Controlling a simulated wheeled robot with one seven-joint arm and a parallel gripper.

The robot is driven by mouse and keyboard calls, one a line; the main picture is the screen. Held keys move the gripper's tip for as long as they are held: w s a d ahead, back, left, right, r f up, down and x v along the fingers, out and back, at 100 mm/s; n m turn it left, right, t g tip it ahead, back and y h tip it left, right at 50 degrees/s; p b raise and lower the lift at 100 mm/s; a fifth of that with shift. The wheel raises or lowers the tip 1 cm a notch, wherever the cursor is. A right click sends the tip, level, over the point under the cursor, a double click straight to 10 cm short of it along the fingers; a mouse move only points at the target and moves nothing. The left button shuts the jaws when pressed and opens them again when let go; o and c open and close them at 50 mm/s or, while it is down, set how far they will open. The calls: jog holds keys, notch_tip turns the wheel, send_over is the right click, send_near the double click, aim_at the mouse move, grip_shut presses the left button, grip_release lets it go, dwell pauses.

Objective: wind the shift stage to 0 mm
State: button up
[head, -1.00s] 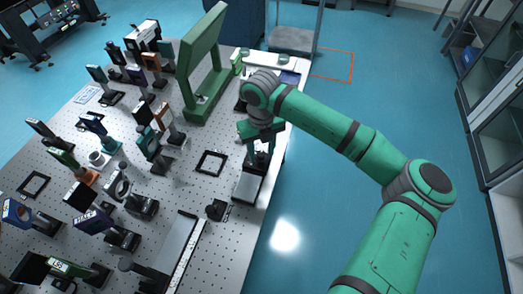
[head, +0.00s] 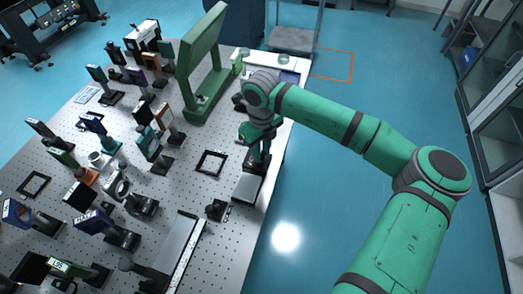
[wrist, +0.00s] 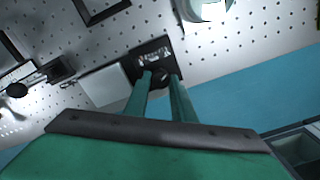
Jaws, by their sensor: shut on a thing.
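The shift stage is a low unit with a pale flat plate (head: 247,188) near the table's right edge. In the wrist view its pale plate (wrist: 103,87) lies left of a dark end block (wrist: 150,52) with small white markings. My gripper (head: 259,160) points down at the stage's far end. In the wrist view its two green fingers (wrist: 161,78) are closed around a small dark knob (wrist: 160,77) at the block. The knob is mostly hidden between the fingers. I cannot read a scale value.
A black square frame (head: 211,163) lies left of the stage. A small dark block (head: 216,209) and a long rail unit (head: 176,245) are nearer. A tall green frame (head: 203,65) stands behind. Many optic mounts fill the left; open floor lies right.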

aim_at(263, 154)
jog(key=n, duration=0.5)
jog(key=shift+w+d+r+n, duration=0.1)
jog(key=shift+n, duration=0.2)
jog(key=n, duration=0.5)
jog(key=shift+n, duration=0.4)
jog(key=shift+n, duration=0.3)
jog(key=o, duration=1.1)
jog(key=shift+c, duration=0.2)
notch_tip(263, 154, up, 11)
jog(key=shift+d+f, duration=0.1)
jog(key=shift+f, duration=0.1)
